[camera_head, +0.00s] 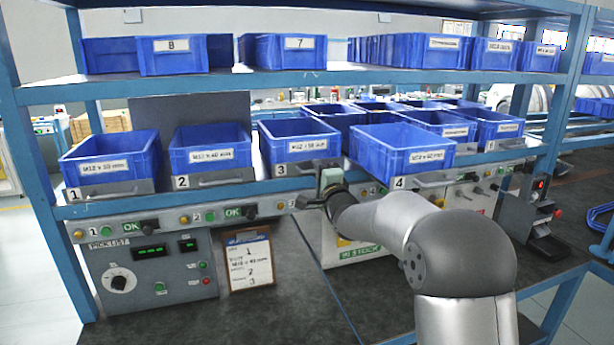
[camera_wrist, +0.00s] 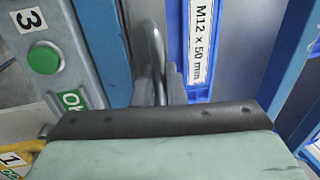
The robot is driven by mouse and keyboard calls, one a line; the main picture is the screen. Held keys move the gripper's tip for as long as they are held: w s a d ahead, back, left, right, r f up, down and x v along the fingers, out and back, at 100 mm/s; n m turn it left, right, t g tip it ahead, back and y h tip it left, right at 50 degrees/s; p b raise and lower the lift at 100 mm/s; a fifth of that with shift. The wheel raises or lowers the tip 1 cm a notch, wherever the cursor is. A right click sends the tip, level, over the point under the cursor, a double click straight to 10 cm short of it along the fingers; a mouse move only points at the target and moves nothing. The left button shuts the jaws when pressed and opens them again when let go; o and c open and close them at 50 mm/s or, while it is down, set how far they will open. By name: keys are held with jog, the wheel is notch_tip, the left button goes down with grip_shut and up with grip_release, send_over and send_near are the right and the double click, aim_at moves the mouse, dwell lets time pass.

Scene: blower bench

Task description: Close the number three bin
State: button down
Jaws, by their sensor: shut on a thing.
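The number three bin (camera_head: 300,138) is a blue open bin labelled M12 x 50 mm, on a grey carrier marked 3 (camera_head: 281,170) with a metal handle. It sits on the middle shelf, between bins 2 and 4. My gripper (camera_head: 331,180) is at the front right of this carrier, shut on the handle. In the wrist view the curved metal handle (camera_wrist: 152,50) runs down to my gripper (camera_wrist: 165,88), and the bin's label (camera_wrist: 203,35) shows to its right. The wrist body hides most of the grip.
Bin 4 (camera_head: 402,147) stands close on the right and looks further forward. Bin 2 (camera_head: 210,148) and bin 1 (camera_head: 112,158) are to the left. Below the shelf are a control panel (camera_head: 150,270) and a clipboard (camera_head: 249,260). The dark bench top (camera_head: 290,315) has free room.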

jog(key=c, duration=1.6)
grip_release()
jog(key=shift+w+r, duration=0.1)
jog(key=shift+r, duration=0.05)
jog(key=shift+f, duration=0.2)
jog(key=shift+s+d+f, duration=0.1)
jog(key=shift+s, duration=0.1)
jog(key=b+v, duration=0.1)
jog(key=v, duration=0.4)
jog(key=b+v, duration=0.1)
jog(key=v, duration=0.5)
jog(key=b+v, duration=0.1)
jog(key=v, duration=0.5)
jog(key=shift+r, duration=0.25)
